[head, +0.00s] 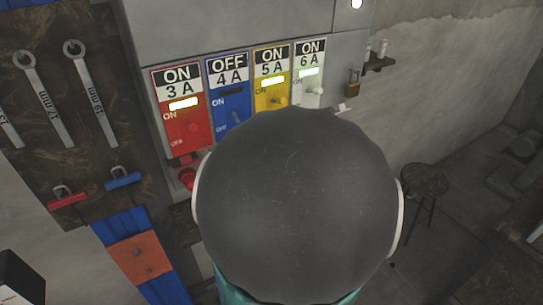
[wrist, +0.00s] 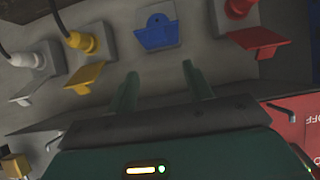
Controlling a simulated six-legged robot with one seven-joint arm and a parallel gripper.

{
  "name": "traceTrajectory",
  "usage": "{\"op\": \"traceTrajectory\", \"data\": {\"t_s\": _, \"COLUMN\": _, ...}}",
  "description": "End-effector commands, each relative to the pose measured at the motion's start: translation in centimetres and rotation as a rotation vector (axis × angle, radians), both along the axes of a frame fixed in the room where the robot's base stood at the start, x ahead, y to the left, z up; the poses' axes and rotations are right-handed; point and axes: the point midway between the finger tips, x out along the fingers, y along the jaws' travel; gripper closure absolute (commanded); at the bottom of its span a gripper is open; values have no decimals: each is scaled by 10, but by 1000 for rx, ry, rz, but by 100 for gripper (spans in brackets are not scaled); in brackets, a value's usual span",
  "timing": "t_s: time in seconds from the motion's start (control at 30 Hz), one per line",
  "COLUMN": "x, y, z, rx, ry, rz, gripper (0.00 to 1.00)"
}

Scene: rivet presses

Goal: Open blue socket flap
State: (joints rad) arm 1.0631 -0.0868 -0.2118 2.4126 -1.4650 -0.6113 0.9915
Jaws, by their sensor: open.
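The blue socket flap (wrist: 157,33) shows at the top middle of the wrist view. It lies against its grey socket plate with no plug in it, and looks closed. My gripper (wrist: 160,70) is open and empty, its two green fingers apart and pointing toward the blue flap, with a gap between the fingertips and the flap. In the head view the dark round part of my arm hides the gripper and the blue socket. The blue switch panel (head: 228,98) there reads OFF 4 A.
A red switch panel (wrist: 293,128) is at the right. In the head view, a stool (head: 424,182) stands right and wrenches (head: 45,100) hang left.

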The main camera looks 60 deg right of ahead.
Motion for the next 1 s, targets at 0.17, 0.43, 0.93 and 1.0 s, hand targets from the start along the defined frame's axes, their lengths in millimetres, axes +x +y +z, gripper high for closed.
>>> {"op": "traceTrajectory", "data": {"t_s": 0.17, "x": -21, "y": 12, "z": 15, "rx": -3, "ry": -2, "rz": 0, "gripper": 49}}
{"op": "traceTrajectory", "data": {"t_s": 0.43, "x": -32, "y": 19, "z": 22, "rx": -1, "ry": 0, "rz": 1, "gripper": 49}}
{"op": "traceTrajectory", "data": {"t_s": 0.93, "x": -15, "y": 18, "z": -20, "rx": 178, "ry": -30, "rz": 22, "gripper": 100}}
{"op": "traceTrajectory", "data": {"t_s": 1.0, "x": -7, "y": 20, "z": -42, "rx": 282, "ry": -55, "rz": 32, "gripper": 100}}
